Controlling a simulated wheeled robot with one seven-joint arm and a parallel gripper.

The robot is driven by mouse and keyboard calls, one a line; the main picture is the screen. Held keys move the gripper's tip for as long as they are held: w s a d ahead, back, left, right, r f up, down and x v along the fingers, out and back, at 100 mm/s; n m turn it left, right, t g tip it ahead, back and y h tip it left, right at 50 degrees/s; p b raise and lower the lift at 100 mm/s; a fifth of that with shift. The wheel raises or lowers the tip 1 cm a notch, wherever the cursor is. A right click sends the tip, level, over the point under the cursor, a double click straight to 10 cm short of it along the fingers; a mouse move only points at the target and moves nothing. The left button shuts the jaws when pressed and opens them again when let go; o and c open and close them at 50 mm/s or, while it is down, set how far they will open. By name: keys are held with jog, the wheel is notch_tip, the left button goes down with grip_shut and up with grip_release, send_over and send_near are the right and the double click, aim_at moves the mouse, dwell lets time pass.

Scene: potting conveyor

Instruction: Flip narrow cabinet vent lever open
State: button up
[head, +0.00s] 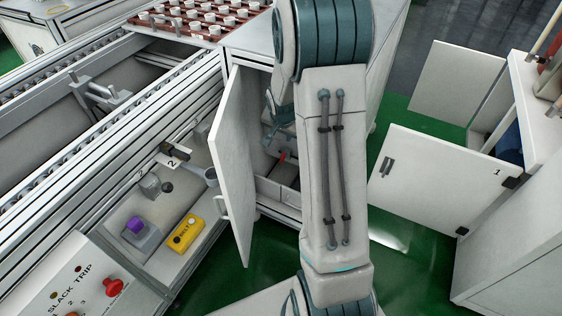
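A narrow white cabinet door (234,150) with a handle at its lower left edge stands swung open left of my arm, beside the conveyor. In the opening behind it, a small red piece (282,156) shows, possibly the vent lever; its position is too small to read. Teal and grey parts of my arm's end, including my gripper (272,128), show partly in this opening, close to the red piece. My arm link hides much of them. I cannot tell whether the fingers are open or shut, or whether they touch the red piece.
A panel marked SLACK TRIP with a red button (113,287), a purple knob (136,225) and a yellow box (185,233) lie at left. A tray of white pots (200,34) is at the back. Open cabinet door 1 (430,180) stands right, over green floor.

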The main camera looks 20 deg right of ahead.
jog(key=m+b, duration=0.1)
jog(key=b, duration=0.1)
send_near(284, 154)
jog(key=b+x, duration=0.4)
jog(key=x, duration=0.6)
jog(key=shift+d+f, duration=0.1)
jog(key=shift+f, duration=0.05)
grip_shut()
